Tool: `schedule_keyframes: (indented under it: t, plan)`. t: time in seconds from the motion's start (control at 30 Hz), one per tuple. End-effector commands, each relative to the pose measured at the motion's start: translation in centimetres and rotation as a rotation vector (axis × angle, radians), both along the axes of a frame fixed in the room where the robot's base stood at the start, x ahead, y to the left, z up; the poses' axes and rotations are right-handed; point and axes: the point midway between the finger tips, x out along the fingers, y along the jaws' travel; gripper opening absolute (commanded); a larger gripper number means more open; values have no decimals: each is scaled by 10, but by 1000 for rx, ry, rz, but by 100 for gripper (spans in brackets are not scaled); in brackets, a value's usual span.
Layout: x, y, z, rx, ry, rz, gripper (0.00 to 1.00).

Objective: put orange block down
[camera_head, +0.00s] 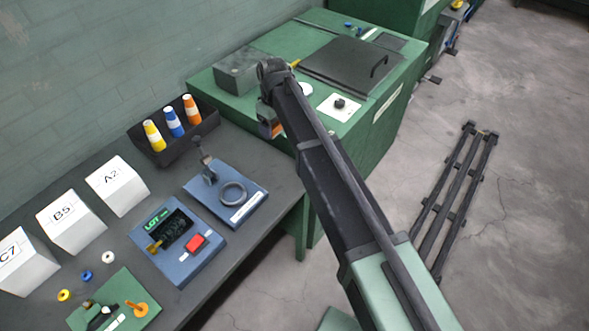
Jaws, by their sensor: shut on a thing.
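My arm reaches up from the lower right, and my gripper (268,119) hangs at its far end, pointing down. A small orange block (278,131) shows at the gripper's tip, partly hidden by the gripper and arm. My gripper is shut on it. From this view it lies over the edge between the dark table and the green cabinet; I cannot tell its height or whether it touches a surface.
The dark table (262,165) holds blue devices (178,240), white boxes (118,185) and a black tray (160,150) with yellow, blue and orange cones. The green cabinet (225,95) carries a grey box (245,70) and dark lid (350,68). Black rails (455,195) lie on the floor.

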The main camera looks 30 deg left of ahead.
Motion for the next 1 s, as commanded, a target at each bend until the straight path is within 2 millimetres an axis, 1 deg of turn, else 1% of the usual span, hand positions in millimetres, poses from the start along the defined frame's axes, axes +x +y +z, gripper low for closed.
schedule_keyframes:
  t: [0.07,0.17,0.3,0.37,0.4,0.5,0.6,0.7,0.77,0.93,1.0]
  plan:
    - [0,0,-12,0,0,0,50]
    - [0,0,-39,0,0,0,50]
    - [1,0,-90,0,0,0,50]
    - [1,0,-110,0,0,0,50]
    - [1,0,-123,0,0,0,50]
    - [1,0,-151,0,0,0,50]
    - [1,0,-162,0,0,0,50]
    - [1,0,-158,0,0,0,50]
    - [1,0,-161,0,0,0,50]
    - [1,0,-198,0,0,0,50]
    - [1,0,-205,0,0,0,50]
